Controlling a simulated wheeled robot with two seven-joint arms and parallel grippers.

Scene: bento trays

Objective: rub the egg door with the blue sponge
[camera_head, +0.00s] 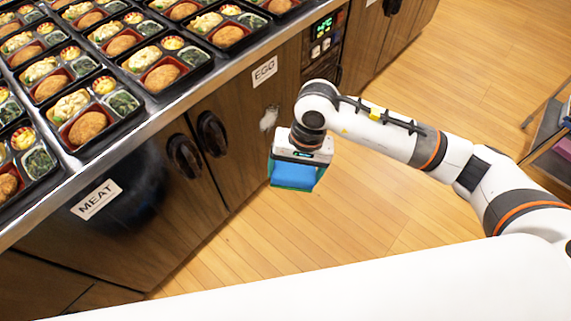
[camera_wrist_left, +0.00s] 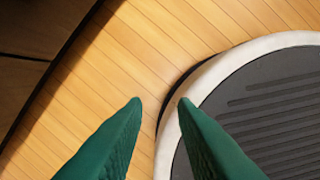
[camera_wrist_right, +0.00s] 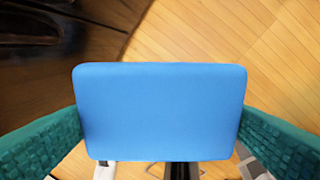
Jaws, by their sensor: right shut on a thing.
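The blue sponge (camera_head: 292,175) is a flat block held between the green fingers of my right gripper (camera_head: 293,180). It fills the middle of the right wrist view (camera_wrist_right: 160,110), with a finger against each side. The egg door (camera_head: 240,120) is a brown wooden cabinet door under the EGG label (camera_head: 265,71). It bears a pale smudge (camera_head: 268,118), just left of my right wrist. The sponge is in front of the door's lower right; I cannot tell whether they touch. My left gripper (camera_wrist_left: 160,103) shows only in its wrist view, fingers apart and empty.
The MEAT door (camera_head: 60,240) to the left has a dark patch. Two dark round handles (camera_head: 211,133) sit at the doors' meeting edges. Bento trays (camera_head: 165,72) cover the counter above. A low shelf (camera_head: 555,140) stands at the right. The wooden floor (camera_head: 400,210) between is clear.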

